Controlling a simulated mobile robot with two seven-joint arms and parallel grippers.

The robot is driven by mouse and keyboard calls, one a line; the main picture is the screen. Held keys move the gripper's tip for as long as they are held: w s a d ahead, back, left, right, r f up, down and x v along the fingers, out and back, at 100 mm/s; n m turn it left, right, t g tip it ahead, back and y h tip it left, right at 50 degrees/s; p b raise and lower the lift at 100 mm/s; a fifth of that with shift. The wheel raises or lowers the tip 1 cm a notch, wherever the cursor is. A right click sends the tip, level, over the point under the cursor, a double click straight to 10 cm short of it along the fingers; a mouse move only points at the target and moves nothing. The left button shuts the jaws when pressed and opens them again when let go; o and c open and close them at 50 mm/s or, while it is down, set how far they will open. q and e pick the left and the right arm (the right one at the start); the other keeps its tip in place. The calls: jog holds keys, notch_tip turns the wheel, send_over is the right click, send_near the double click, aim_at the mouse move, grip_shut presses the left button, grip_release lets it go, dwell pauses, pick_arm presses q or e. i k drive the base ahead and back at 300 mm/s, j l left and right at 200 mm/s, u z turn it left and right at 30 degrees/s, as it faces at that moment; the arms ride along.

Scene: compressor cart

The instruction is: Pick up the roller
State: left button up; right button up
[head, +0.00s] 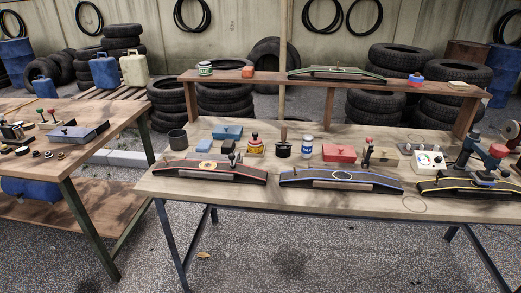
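No roller can be made out for certain at this size. A small upright tool with a red top (369,153) stands on the main workbench behind the blue-edged black tray, and I cannot tell whether it is the roller. On the left table, small handled pieces (41,116) stand near a grey box, also too small to identify. Neither of my grippers shows in the head view.
The main workbench (225,197) carries three black trays: red-edged (180,169), blue-edged (310,175) and yellow-edged (465,189). Behind them stand a blue box (227,132), a red box (339,153) and a white can (307,146). A raised shelf (270,80) spans the back.

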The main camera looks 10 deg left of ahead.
aim_at(284, 129)
jog(key=i+z, duration=0.35)
jog(key=i+j+z, duration=0.2)
jog(key=z, duration=0.15)
